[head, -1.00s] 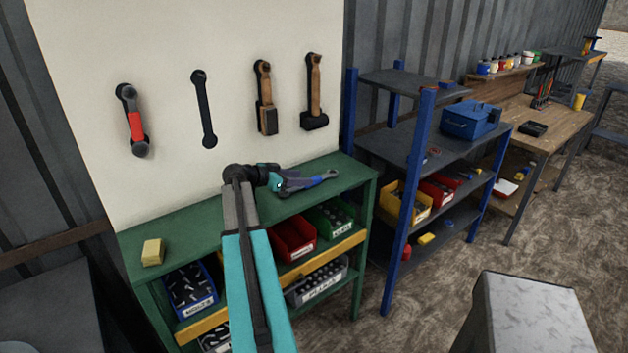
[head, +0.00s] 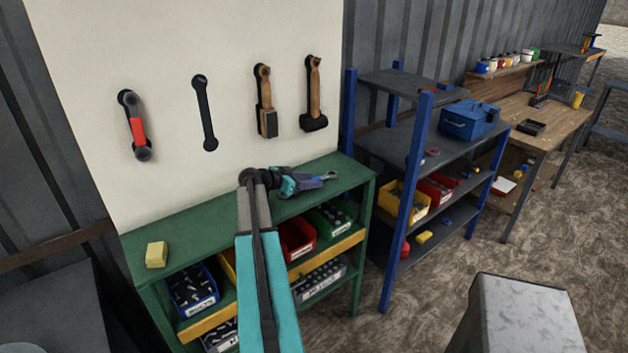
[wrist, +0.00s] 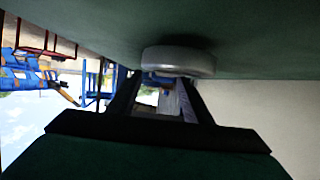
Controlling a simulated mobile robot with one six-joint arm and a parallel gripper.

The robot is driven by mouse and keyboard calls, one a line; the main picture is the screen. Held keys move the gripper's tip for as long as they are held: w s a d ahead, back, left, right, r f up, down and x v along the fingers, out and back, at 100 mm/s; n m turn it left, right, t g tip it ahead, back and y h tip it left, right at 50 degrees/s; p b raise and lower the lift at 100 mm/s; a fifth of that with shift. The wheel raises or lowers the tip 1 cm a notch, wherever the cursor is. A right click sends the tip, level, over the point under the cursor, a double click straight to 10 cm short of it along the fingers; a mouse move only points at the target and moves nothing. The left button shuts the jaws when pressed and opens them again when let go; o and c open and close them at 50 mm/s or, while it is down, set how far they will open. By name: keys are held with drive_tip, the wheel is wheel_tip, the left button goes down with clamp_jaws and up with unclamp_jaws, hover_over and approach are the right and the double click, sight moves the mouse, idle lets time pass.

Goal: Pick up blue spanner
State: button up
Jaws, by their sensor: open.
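The blue spanner (head: 330,176) lies on the green bench top (head: 205,217); its silver end shows just beyond my gripper. My gripper (head: 311,183) is open and low over the bench at the spanner, hiding most of its handle in the head view. In the wrist view, the bench top fills the upper part and my two dark fingers (wrist: 158,95) stand apart. A grey rounded end (wrist: 180,61), seemingly the spanner's, sits against the bench top by the fingers. A bit of blue shows between them. I cannot tell whether the fingers touch the spanner.
A yellow block (head: 157,254) sits at the bench's left end. Tools, including a red-handled one (head: 137,130), hang on the pale board behind. Bins of parts fill the shelves below. A blue-framed shelf (head: 412,190) stands close on the right, with a blue toolbox (head: 470,119).

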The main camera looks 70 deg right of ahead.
drive_tip(key=shift+s+d, duration=0.1)
idle(0.5)
clamp_jaws()
drive_tip(key=shift+r, duration=0.15)
drive_tip(key=shift+r+b, duration=1.1)
drive_tip(key=shift+r, duration=0.2)
drive_tip(key=shift+s+a+r, duration=0.1)
drive_tip(key=shift+a+r, duration=0.1)
drive_tip(key=shift+r, duration=0.05)
drive_tip(key=s+a+b, duration=0.2)
drive_tip(key=s+a, duration=0.1)
drive_tip(key=a, duration=0.4)
drive_tip(key=s+a+r+b, duration=0.1)
drive_tip(key=s+a+b, duration=0.2)
drive_tip(key=a, duration=0.4)
drive_tip(key=shift+s+r+b, duration=0.3)
drive_tip(key=shift+s, duration=0.15)
